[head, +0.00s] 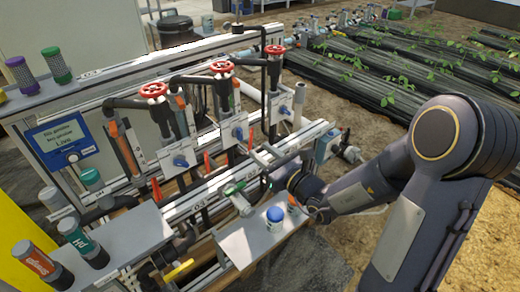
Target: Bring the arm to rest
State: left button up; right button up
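My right arm (365,188) comes in from the right and reaches over the front of the skid. Its wrist and gripper (293,197) are beside the small grey shelf, just right of a white jar with a blue lid (275,218). The fingers are small and partly hidden by the wrist, so I cannot tell whether they are open or shut. A small orange patch shows by the fingers; I cannot tell what it belongs to. My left gripper is not in view.
The grey shelf (238,248) carries the jar. A green and white cylinder (238,198) lies tilted on the rail behind it. Red handwheels (221,69) and pipes stand behind. Labelled bottles (83,243) stand at left.

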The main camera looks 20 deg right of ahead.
dwell(0.3)
jog(key=s+a+r+n+g+y, duration=0.4)
jog(key=s+a+r+n+y, duration=0.35)
jog(key=n, duration=0.25)
jog(key=s+a+f+n+g, duration=0.25)
jog(key=s+n+g, duration=0.45)
jog(key=s+n, duration=0.45)
jog(key=s+d+f+n+h, duration=0.6)
jog(key=s+d+n+h, duration=0.1)
jog(key=d+n+h, duration=0.25)
notch_tip(320, 180, up, 26)
jog(key=p, duration=2.6)
jog(key=shift+s+d+r+m+p, duration=0.15)
jog(key=shift+s+d+m+p, duration=0.05)
jog(key=shift+d+m+p, duration=0.15)
